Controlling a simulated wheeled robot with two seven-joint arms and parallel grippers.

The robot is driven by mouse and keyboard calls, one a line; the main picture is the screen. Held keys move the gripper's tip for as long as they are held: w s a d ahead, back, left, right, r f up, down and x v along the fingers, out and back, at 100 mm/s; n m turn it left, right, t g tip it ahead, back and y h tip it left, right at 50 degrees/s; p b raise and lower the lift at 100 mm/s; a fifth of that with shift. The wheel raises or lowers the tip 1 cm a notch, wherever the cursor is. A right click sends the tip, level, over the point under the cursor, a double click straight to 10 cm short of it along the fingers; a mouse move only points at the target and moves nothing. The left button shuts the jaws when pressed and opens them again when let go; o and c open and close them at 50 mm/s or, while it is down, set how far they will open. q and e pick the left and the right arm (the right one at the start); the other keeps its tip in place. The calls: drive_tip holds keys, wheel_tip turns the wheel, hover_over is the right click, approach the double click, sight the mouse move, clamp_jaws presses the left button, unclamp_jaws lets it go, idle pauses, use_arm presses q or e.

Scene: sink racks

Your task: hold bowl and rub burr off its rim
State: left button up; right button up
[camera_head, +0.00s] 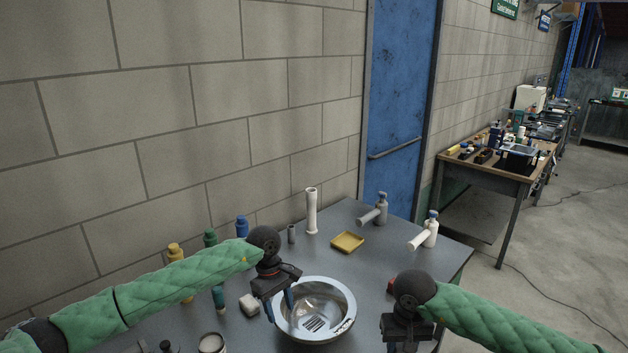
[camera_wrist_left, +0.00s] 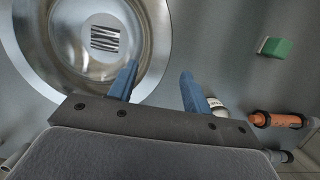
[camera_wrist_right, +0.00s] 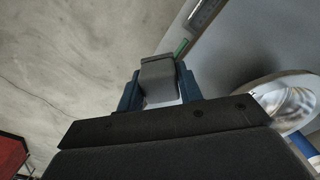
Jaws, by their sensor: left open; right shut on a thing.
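A shiny metal bowl (camera_head: 345,296) with a wide rim and a striped label inside sits on the grey table; it also shows in the left wrist view (camera_wrist_left: 75,75). My left gripper (camera_head: 280,312) is open at the bowl's left rim, with blue fingers pointing down. In the left wrist view my left gripper (camera_wrist_left: 158,67) has one finger over the rim and the other outside it; contact cannot be told. My right gripper (camera_wrist_right: 158,76) is shut on a grey block (camera_wrist_right: 157,80), right of the bowl. The burr cannot be made out.
A light block (camera_head: 249,305), an open tin (camera_head: 212,343) and several bottles stand left of the bowl. An orange-handled tool (camera_wrist_left: 280,119) lies near my left gripper.

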sight(285, 326)
use_arm(q)
drive_tip(key=b+x, duration=0.1)
drive_tip(key=x, duration=0.2)
drive_tip(key=shift+f, duration=0.4)
use_arm(e)
drive_tip(key=shift+f, duration=0.6)
use_arm(q)
drive_tip(key=shift+s+d+f+b, duration=0.15)
drive_tip(key=shift+f+b, duration=0.2)
drive_tip(key=shift+b, duration=0.2)
use_arm(e)
drive_tip(key=shift+s+f, duration=0.1)
drive_tip(key=shift+f, duration=0.25)
use_arm(q)
drive_tip(key=b+x, duration=0.2)
drive_tip(key=x, duration=0.1)
drive_tip(key=shift+b, duration=0.35)
drive_tip(key=shift+r, duration=0.1)
use_arm(e)
wheel_tip(285, 326, down, 3)
drive_tip(key=shift+r, duration=0.15)
use_arm(q)
drive_tip(key=c, duration=0.7)
drive_tip(key=shift+o, duration=0.2)
